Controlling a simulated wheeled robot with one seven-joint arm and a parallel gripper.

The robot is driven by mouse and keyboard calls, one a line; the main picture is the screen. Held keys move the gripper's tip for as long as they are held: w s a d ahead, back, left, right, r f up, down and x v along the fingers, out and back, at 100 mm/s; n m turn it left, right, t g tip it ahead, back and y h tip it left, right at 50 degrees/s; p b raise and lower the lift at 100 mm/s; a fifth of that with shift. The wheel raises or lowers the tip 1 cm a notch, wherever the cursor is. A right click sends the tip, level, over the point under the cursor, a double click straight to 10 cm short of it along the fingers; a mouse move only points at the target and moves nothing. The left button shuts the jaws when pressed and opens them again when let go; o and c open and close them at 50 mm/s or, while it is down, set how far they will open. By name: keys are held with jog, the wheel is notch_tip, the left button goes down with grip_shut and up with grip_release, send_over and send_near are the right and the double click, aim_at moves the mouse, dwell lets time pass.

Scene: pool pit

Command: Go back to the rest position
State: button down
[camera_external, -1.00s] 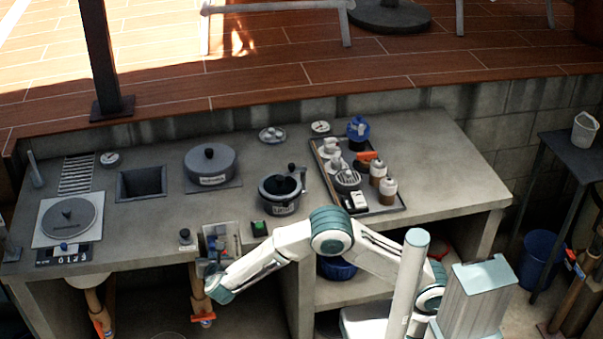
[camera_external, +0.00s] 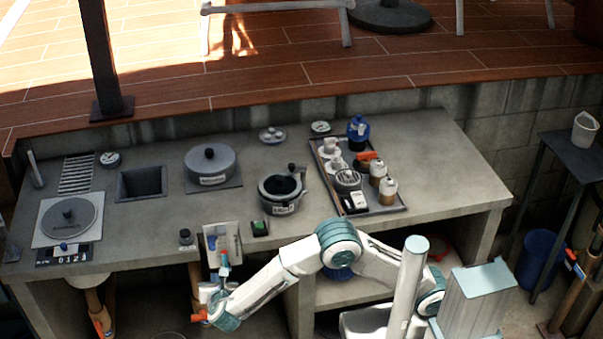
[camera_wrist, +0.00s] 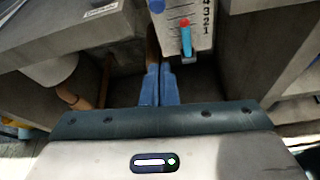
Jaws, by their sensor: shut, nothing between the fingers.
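My gripper (camera_wrist: 159,70) is shut and empty, its two blue fingers side by side in the wrist view. In the external view my gripper (camera_external: 224,263) is in front of the counter's front edge, below a pale panel (camera_external: 222,240). The panel (camera_wrist: 198,15) also shows in the wrist view, with the numbers 4, 3, 2, 1 and a blue handle (camera_wrist: 187,38) with a red tip. The fingers appear just below and left of the panel, with no clear contact visible.
The grey counter (camera_external: 130,225) holds a lidded pot (camera_external: 210,163), an open pot (camera_external: 281,190), a sink (camera_external: 142,183) and a tray (camera_external: 402,209) of several items. A wooden-handled tool (camera_external: 100,310) hangs at the front left. A blue bucket (camera_external: 541,258) stands at the right.

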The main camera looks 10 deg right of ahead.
jog(key=shift+s, duration=0.25)
dwell(0.4)
